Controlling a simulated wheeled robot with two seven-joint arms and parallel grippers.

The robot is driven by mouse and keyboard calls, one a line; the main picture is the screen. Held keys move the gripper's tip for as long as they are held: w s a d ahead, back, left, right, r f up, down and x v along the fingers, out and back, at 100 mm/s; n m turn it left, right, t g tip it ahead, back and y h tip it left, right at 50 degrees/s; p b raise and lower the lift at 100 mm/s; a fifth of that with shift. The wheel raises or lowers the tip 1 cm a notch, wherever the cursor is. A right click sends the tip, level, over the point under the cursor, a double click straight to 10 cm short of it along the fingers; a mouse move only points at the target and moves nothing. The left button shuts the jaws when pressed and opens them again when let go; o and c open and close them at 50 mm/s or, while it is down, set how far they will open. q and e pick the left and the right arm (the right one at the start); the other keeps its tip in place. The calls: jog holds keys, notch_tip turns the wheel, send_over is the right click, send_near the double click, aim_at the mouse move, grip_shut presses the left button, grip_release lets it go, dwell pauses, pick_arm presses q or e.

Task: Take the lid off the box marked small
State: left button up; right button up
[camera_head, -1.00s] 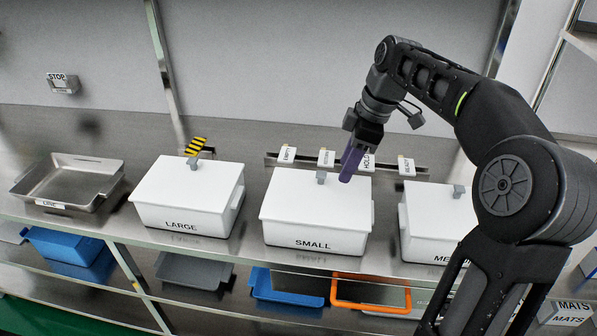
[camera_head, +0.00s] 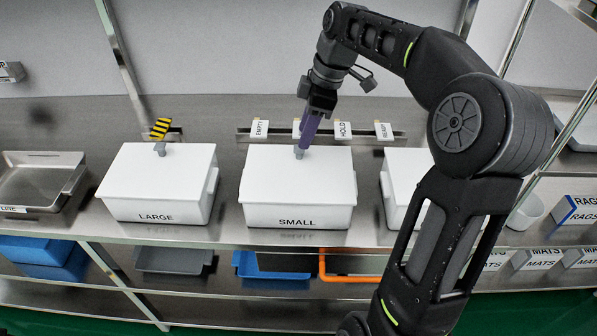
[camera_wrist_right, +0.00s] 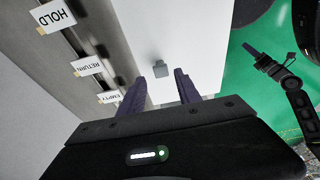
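The white box marked SMALL (camera_head: 297,205) stands on the steel shelf with its flat white lid (camera_head: 300,178) on. A small grey knob (camera_head: 299,154) rises near the lid's back edge. My right gripper (camera_head: 305,140) points down just above or at the knob. In the right wrist view its purple fingers (camera_wrist_right: 160,80) are apart, with the knob (camera_wrist_right: 161,68) just beyond and between their tips. I cannot tell whether they touch it. My left gripper (camera_wrist_right: 252,50) shows small at the right of the wrist view, over green floor; its opening is unclear.
The LARGE box (camera_head: 158,190), with a striped tag (camera_head: 160,128) behind its knob, stands left. Another white box (camera_head: 405,175) stands right, partly behind my arm. Tags such as HOLD (camera_head: 343,130) line a rail behind. A steel tray (camera_head: 40,180) is at far left.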

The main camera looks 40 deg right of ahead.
aim_at(299, 169)
jog(key=shift+p+x, duration=0.65)
jog(key=shift+x, duration=1.95)
jog(key=shift+s+d, duration=0.1)
jog(key=shift+s, duration=0.05)
grip_shut()
